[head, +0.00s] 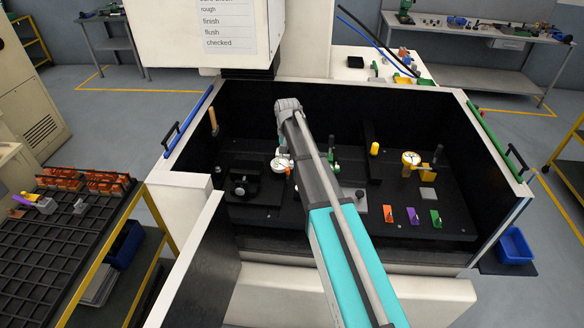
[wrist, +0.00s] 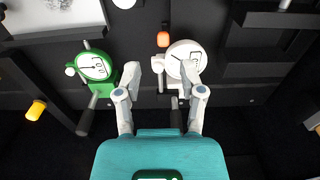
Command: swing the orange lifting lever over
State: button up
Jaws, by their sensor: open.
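The orange lifting lever (wrist: 164,39) is a small orange tip on a thin stem, just left of a white dial gauge (wrist: 188,50) in the wrist view. In the head view a small orange spot shows beside the white dial (head: 281,164). My gripper (wrist: 160,72) is open and empty. Its fingertips are apart, with the lever's stem between them and the orange tip farther up the picture. The right finger overlaps the white dial. In the head view my arm hides much of the area around the gauge, and the fingers cannot be made out.
A green dial gauge (wrist: 93,68) stands close to the left finger. A yellow knob (wrist: 36,110) is farther left. A yellow dial gauge (head: 410,158) and small coloured clips (head: 412,216) stand at the right of the dark enclosure. Its walls (head: 330,95) surround the work area.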

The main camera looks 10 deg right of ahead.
aim_at(287, 168)
jog(key=shift+w+r, duration=0.3)
jog(key=shift+w, duration=0.3)
jog(key=shift+f, duration=0.25)
notch_tip(287, 168, down, 8)
jog(key=b, duration=0.8)
jog(key=shift+r, duration=0.1)
jog(key=shift+f+b, duration=0.35)
jog(key=shift+b, duration=0.1)
grip_shut()
